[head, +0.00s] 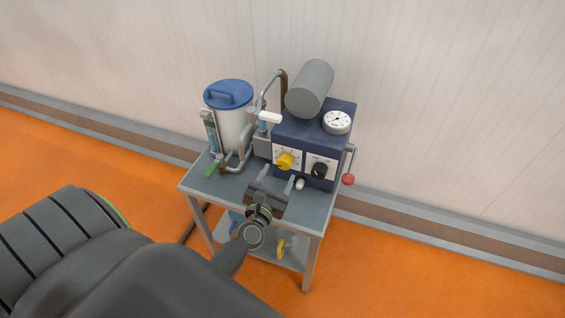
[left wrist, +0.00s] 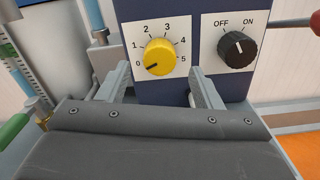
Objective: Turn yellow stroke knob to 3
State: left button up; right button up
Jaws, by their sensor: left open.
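The yellow stroke knob (head: 285,161) is on the white dial plate at the front of the dark blue pump box (head: 312,130). In the left wrist view the yellow knob (left wrist: 160,55) is ringed by numbers 0 to 5, and its dark mark points lower left, toward 0. My left gripper (head: 278,178) is open and empty, in front of the box. In the left wrist view its two fingers (left wrist: 159,84) stand apart, below and to either side of the knob, not visibly touching it. My right gripper is out of view.
A black OFF/ON knob (left wrist: 238,49) sits right of the yellow one. A red-tipped lever (head: 348,179) sticks out at the box's right. A blue-lidded tank (head: 230,112), pipes and a green handle (head: 212,170) are at the left of the grey cart (head: 228,188).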

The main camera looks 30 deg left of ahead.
aim_at(283, 166)
pick_arm(q)
jog(key=shift+x, duration=2.2)
jog(key=c, duration=1)
